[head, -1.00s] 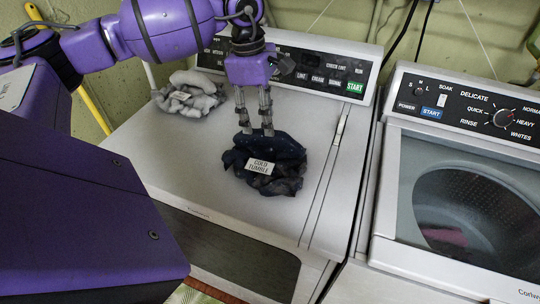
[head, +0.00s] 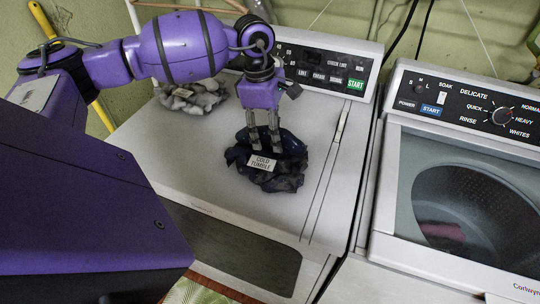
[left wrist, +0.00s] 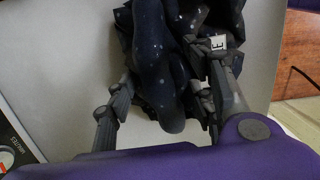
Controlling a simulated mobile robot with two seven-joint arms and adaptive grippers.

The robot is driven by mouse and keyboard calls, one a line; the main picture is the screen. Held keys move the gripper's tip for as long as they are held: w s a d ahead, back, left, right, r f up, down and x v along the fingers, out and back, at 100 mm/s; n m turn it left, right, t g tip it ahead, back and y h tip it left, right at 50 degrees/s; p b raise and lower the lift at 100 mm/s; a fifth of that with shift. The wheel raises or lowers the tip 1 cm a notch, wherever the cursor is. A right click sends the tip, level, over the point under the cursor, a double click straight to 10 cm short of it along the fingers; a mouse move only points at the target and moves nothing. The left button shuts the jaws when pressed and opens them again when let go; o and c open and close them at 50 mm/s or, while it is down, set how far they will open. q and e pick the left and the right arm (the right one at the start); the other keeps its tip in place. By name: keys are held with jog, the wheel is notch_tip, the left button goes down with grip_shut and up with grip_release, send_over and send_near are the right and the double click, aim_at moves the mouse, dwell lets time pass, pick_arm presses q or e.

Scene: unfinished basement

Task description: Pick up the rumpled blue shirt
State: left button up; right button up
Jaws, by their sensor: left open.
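The rumpled dark blue shirt (head: 266,166) lies in a heap on top of the dryer, with a white tag reading "COLD TUMBLE" on its front. My left gripper (head: 265,146) points down at the shirt, its fingertips at the shirt's upper middle. In the left wrist view the shirt (left wrist: 165,60) lies between the two open fingers (left wrist: 165,105), and a bit of the tag shows by the right finger. I cannot tell whether the fingers touch the cloth. My right gripper is not in view.
A grey rumpled cloth (head: 193,97) with a tag lies at the dryer's back left, partly behind my arm. The dryer's control panel (head: 325,67) rises behind. A washer (head: 450,150) with a clear lid and something pink inside stands to the right. The dryer top right of the shirt is clear.

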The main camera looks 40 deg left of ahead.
pick_arm(q)
jog(key=shift+f, duration=0.15)
grip_shut()
dwell(0.4)
